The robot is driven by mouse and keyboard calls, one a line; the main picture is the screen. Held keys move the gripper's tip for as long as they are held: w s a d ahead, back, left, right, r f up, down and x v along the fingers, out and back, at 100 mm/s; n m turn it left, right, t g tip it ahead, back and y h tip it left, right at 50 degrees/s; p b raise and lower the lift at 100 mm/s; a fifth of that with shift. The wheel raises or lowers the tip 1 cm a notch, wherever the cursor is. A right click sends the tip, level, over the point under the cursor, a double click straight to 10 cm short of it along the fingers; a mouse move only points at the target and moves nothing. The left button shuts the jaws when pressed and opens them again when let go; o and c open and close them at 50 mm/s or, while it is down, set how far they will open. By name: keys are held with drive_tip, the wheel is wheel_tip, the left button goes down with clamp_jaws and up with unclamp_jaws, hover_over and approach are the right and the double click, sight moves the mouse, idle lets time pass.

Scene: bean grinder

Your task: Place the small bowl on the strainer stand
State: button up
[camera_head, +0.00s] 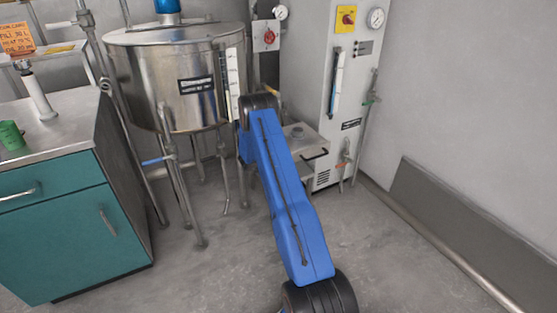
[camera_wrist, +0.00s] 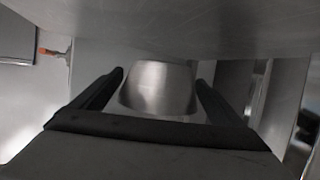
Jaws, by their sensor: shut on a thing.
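In the wrist view, my gripper (camera_wrist: 160,84) has a dark finger on each side of a smooth metal small bowl (camera_wrist: 157,90). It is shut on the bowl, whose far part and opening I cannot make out. In the head view, my blue arm reaches toward the steel tank, and its gripper and the bowl are hidden. I cannot clearly identify the strainer stand in either view. A low metal unit with a small round piece on top (camera_head: 298,132) stands right of my arm; I cannot tell whether it is the stand.
A steel tank (camera_head: 150,85) on legs stands left of my arm. A tall grey cabinet (camera_head: 315,70) is behind. A teal counter (camera_head: 70,215) with a green cup (camera_head: 11,136) is at left. A broad grey surface (camera_wrist: 200,25) spans the wrist view's top. Floor at right is clear.

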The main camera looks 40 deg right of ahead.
drive_tip(key=shift+s+f, duration=0.1)
drive_tip(key=shift+f, duration=1.6)
drive_tip(key=shift+f, duration=0.1)
drive_tip(key=o, duration=0.9)
drive_tip(key=v, duration=1.2)
